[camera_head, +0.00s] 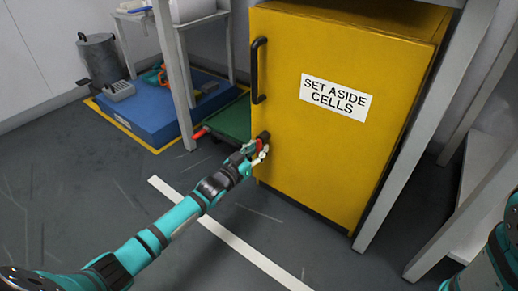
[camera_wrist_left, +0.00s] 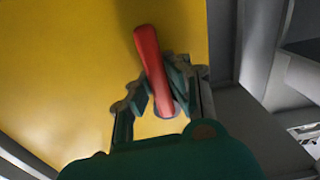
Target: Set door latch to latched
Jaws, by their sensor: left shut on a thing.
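The yellow cabinet (camera_head: 330,150) has a door labelled "SET ASIDE CELLS", and the door looks closed. Its door latch (camera_head: 260,145) is a small red lever on a dark mount, low at the door's left edge. My left gripper (camera_head: 258,152) is at the latch, shut on the red lever. In the left wrist view the lever (camera_wrist_left: 149,58) runs between the fingers of my left gripper (camera_wrist_left: 162,92), tilted with its far end up and slightly left. The fingers partly hide the latch in the head view. My right gripper is not in view.
A black handle (camera_head: 257,70) is on the door above the latch. A blue platform (camera_head: 160,112) and a green surface (camera_head: 228,122) lie left of the cabinet. Grey table legs (camera_head: 172,70) stand close on both sides. The floor (camera_head: 100,205) in front is clear.

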